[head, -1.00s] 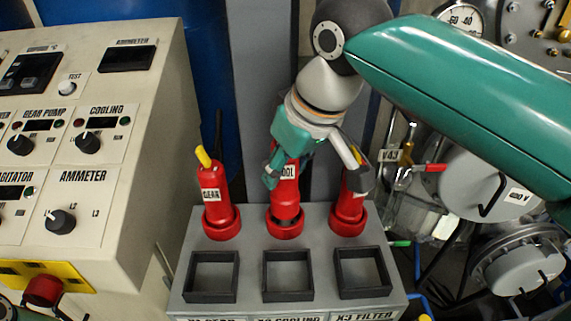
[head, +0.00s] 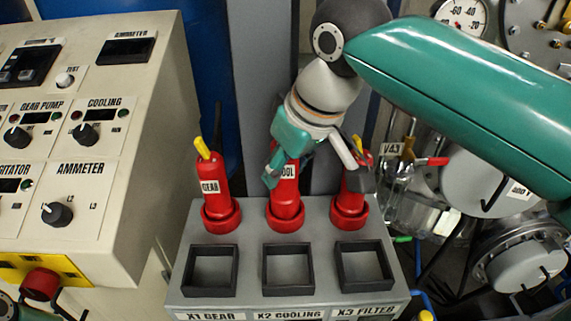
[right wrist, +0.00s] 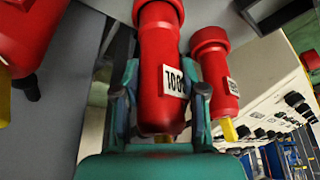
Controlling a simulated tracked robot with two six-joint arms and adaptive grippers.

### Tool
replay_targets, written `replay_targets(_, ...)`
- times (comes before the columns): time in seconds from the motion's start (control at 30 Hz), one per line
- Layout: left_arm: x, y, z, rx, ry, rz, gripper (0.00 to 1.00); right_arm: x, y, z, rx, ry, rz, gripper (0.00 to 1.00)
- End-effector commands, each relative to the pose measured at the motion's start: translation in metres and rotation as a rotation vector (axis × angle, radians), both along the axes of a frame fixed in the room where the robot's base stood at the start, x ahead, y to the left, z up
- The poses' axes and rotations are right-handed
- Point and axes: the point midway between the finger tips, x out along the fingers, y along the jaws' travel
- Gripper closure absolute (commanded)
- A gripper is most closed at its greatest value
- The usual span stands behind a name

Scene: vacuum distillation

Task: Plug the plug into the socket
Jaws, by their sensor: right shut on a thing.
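A red plug with a white label reading "COOL" (head: 285,192) stands upright in the middle red ring (head: 286,220) of the grey box. My right gripper (head: 310,178) is shut on this plug, one finger on each side. In the right wrist view the fingers (right wrist: 160,95) flank the red body of the plug (right wrist: 160,65), and its label shows upside down. The lower end of the plug is at the ring; how deep it sits is hard to tell.
A red plug marked "GEAR" (head: 212,185) stands in the left ring; another red plug (head: 352,195) stands in the right ring. Square black frames (head: 265,268) line the box front, above labels X1 to X3. A control console (head: 120,200) is at left, pipework and vessels at right.

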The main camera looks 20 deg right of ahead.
Motion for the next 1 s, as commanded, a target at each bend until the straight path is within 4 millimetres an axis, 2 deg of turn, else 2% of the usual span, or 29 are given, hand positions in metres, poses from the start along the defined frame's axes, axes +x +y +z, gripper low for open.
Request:
replay_targets(0.97, 0.000, 0.000, -0.020, 0.000, 0.000, 0.000, 0.60, 0.000, 0.000, -0.025, 0.001, -0.002, -0.001, 1.00)
replay_targets(1.0, 0.000, 0.000, -0.019, 0.000, 0.000, 0.000, 0.60, 0.000, 0.000, -0.024, 0.001, -0.002, -0.001, 0.56)
